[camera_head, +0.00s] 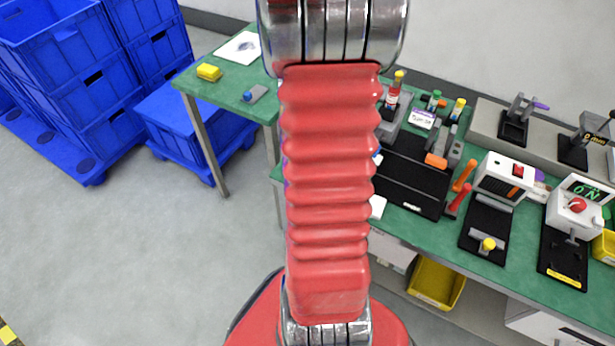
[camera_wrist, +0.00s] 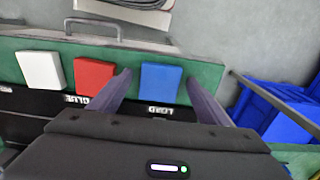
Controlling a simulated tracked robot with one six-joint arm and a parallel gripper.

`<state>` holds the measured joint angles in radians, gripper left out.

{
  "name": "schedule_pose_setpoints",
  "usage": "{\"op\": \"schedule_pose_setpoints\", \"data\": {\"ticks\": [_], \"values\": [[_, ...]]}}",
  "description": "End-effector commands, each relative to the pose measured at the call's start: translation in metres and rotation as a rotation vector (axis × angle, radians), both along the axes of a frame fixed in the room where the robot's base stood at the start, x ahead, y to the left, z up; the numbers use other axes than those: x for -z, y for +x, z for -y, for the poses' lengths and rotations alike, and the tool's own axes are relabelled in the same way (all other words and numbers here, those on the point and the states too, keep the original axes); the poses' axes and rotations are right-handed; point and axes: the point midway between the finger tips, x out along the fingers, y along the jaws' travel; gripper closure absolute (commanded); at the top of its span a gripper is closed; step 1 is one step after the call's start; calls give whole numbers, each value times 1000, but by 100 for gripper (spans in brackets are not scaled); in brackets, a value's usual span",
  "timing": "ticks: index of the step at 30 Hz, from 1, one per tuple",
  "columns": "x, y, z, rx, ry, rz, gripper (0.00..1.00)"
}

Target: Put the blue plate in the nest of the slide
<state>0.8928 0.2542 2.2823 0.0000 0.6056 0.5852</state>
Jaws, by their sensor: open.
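The blue plate (camera_wrist: 161,83) lies flat on the green table in the wrist view, to the right of a red plate (camera_wrist: 94,77) and a white plate (camera_wrist: 41,70). My gripper (camera_wrist: 158,78) is open. Its two dark fingers show on either side of the blue plate, and I cannot tell how far above it they are. A black fixture (camera_wrist: 135,112) with white lettering, partly reading "LOAD", runs along the table beside the plates; it may be the slide, and its nest is hidden behind my gripper body. In the head view my arm hides the gripper and the blue plate.
Blue crates (camera_head: 65,50) are at the left. A grey handle (camera_wrist: 95,25) stands beyond the plates in the wrist view.

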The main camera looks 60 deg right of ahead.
Motion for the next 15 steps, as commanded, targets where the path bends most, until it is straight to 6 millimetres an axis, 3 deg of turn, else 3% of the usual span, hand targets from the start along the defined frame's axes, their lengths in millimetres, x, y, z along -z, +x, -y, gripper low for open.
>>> {"op": "schedule_pose_setpoints", "data": {"ticks": [11, 15], "values": [[0, 0, 0, 0, 0, 0, 30], [0, 0, 0, 0, 0, 0, 40]]}}
